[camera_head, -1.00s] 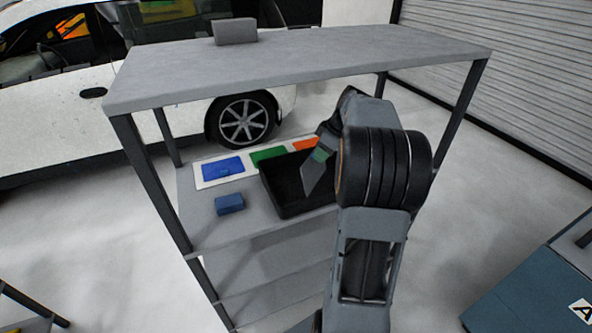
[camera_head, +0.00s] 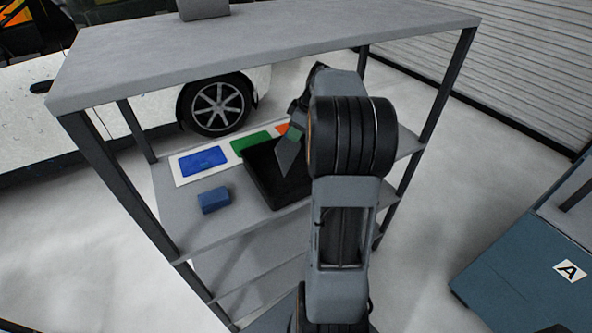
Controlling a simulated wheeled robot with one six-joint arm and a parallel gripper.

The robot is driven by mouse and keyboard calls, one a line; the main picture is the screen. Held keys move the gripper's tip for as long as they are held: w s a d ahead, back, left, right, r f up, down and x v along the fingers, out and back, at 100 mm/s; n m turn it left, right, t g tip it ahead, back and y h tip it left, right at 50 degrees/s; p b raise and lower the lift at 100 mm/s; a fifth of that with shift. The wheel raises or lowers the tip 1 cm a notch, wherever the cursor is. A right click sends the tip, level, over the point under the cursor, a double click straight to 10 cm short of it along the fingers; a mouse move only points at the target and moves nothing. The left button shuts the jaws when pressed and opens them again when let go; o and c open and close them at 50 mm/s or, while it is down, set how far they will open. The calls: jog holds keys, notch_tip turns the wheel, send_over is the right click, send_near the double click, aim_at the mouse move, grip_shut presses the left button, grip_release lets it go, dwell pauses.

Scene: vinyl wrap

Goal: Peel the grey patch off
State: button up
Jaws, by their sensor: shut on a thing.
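My gripper (camera_head: 295,135) is shut on a thin grey patch (camera_head: 288,157), holding it by its upper end. The patch hangs tilted over the black tray (camera_head: 262,187) on the shelf. I cannot tell whether its lower edge touches the tray. A white board (camera_head: 179,174) lies behind and left of the tray. It bears a blue patch (camera_head: 203,162), a green patch (camera_head: 250,143) and an orange patch (camera_head: 282,129). My arm hides the right end of the board and part of the tray.
A blue block (camera_head: 214,200) sits on the shelf (camera_head: 190,230) left of the tray. The shelf unit's top board (camera_head: 270,50) is above, with a grey block (camera_head: 204,8) on it. Dark posts stand at the corners. A blue surface marked A (camera_head: 530,275) is at the right.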

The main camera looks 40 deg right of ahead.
jog(key=shift+f+b, duration=0.95)
jog(key=shift+f, duration=0.85)
jog(key=o, duration=1.1)
jog(key=shift+v, duration=3.8)
